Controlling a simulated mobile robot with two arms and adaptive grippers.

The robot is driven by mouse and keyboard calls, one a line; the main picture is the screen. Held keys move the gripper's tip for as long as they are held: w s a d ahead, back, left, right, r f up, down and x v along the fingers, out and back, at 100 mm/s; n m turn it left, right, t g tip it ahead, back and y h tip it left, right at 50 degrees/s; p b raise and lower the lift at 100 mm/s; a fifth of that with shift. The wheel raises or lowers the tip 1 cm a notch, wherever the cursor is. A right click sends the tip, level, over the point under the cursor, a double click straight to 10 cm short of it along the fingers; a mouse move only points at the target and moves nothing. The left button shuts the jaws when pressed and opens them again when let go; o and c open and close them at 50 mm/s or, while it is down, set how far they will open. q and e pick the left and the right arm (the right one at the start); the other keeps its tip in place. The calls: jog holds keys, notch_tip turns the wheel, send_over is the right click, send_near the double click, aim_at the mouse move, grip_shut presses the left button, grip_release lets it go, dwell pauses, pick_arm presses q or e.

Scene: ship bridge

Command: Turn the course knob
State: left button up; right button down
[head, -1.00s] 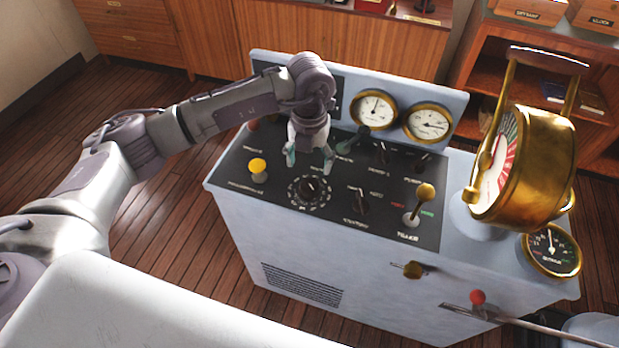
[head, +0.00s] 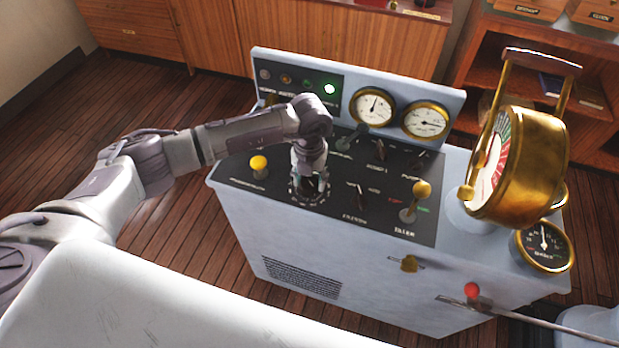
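The course knob (head: 309,186) is a dark knob with a round, white-marked dial around it, on the black sloped panel near its front edge. My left gripper (head: 310,190) has come down over it from above, with its fingers around the knob's sides. The gripper and wrist hide much of the knob and dial. I cannot tell whether the fingers press on the knob or stand slightly apart from it. My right gripper is not in view.
A yellow-topped knob (head: 258,164) stands left of the dial, and a black pointer knob (head: 358,196) and brass tiller lever (head: 416,200) stand right. A large brass telegraph (head: 517,165) rises at the console's right.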

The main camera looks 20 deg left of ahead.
pick_arm(q)
jog(key=c, duration=0.6)
jog(key=shift+o, duration=0.2)
jog(key=shift+n, duration=0.3)
jog(key=n+b, duration=0.1)
jog(key=n, duration=0.2)
jog(key=shift+b, duration=0.35)
jog(key=shift+n+b, duration=0.5)
jog(key=shift+n, duration=1.6)
jog(key=o, duration=1.1)
jog(key=shift+o, duration=0.2)
